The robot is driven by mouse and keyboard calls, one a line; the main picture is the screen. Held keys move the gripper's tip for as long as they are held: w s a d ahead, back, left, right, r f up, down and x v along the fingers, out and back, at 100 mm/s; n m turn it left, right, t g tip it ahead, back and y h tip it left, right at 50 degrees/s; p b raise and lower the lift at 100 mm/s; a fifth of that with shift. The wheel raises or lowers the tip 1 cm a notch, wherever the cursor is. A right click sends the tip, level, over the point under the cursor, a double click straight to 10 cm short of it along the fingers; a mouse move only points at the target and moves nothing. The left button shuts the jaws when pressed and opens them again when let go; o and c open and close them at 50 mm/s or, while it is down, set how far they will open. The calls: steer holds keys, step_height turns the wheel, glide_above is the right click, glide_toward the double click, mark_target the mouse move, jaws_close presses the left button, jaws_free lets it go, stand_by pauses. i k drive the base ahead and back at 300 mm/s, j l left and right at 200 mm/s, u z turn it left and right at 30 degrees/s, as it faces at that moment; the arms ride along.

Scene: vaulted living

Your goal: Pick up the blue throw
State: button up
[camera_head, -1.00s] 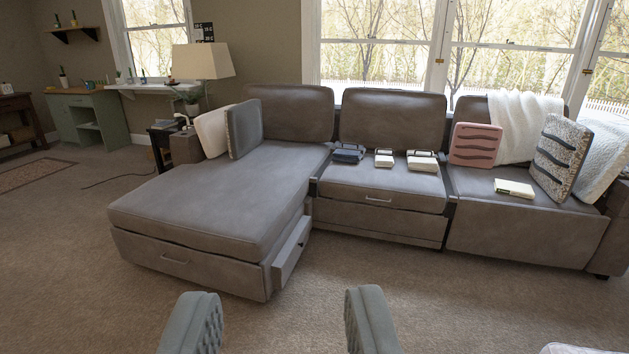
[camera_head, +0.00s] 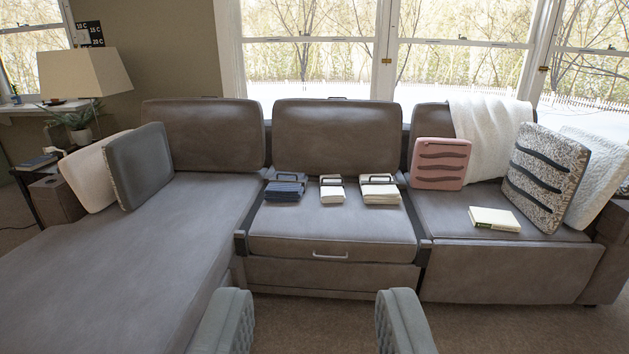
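The blue throw (camera_head: 285,188) is a small dark blue folded bundle with a dark strap or handle on top. It lies on the middle seat of the grey sectional sofa (camera_head: 330,222), at the left of a row of three bundles. My gripper (camera_head: 315,322) is open and empty at the bottom of the view, its two grey padded fingers wide apart. It is in front of the sofa, well short of the throw and not touching anything.
Two cream folded bundles (camera_head: 332,190) (camera_head: 380,190) lie right of the throw. A pink cushion (camera_head: 440,164), a patterned cushion (camera_head: 545,178) and a book (camera_head: 494,219) are on the right seat. The chaise (camera_head: 120,265) extends forward on the left. A lamp (camera_head: 85,72) stands behind it.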

mark_target(283, 186)
steer(key=i+z, duration=0.1)
steer(key=i, duration=1.6)
steer(key=i+l+u, duration=0.25)
steer(key=i, duration=0.2)
steer(key=i+l+u, duration=0.2)
steer(key=i, duration=0.25)
steer(key=i+l+u, duration=0.25)
steer(key=i, duration=0.2)
